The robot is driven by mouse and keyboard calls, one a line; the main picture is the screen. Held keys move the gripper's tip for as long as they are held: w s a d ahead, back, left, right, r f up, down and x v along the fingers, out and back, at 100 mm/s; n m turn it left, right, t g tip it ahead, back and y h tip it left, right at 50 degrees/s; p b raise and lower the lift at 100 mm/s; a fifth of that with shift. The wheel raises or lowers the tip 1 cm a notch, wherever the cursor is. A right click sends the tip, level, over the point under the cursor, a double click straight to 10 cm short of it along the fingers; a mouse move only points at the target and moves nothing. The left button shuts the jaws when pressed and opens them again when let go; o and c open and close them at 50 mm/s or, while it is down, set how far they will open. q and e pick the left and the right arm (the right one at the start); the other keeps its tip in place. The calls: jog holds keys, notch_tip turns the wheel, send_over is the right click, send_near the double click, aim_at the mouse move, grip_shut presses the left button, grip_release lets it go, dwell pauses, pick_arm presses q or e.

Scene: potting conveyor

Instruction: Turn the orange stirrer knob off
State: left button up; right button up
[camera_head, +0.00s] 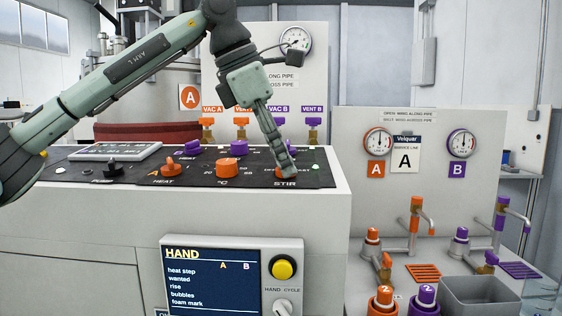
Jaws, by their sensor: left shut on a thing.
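The orange stirrer knob (284,174) sits on the black control panel above the label STIR, near the panel's right end. My left gripper (288,169) reaches down from above and is shut on this knob. The fingers cover most of the knob, so which way it points cannot be told. My right gripper is not in view.
An orange °C knob (232,164) and an orange HEAT knob (170,166) stand to the left on the panel. Purple knobs (193,146) stand in the row behind. A grey basin (480,291) and taps are at the lower right.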

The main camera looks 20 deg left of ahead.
pick_arm(q)
jog(key=n+t+b, duration=0.1)
jog(key=n, duration=0.2)
jog(key=shift+s+d+f+y, duration=0.1)
jog(key=shift+y, duration=0.2)
jog(key=shift+n+t+y+b, duration=0.45)
jog(key=shift+n+b, duration=0.25)
jog(key=shift+n, duration=0.9)
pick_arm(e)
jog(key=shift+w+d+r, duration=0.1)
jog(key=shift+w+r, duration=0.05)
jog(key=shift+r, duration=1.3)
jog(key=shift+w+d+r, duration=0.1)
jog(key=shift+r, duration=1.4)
pick_arm(q)
jog(key=o, duration=1.2)
jog(key=shift+c, duration=0.2)
jog(key=v, duration=1.2)
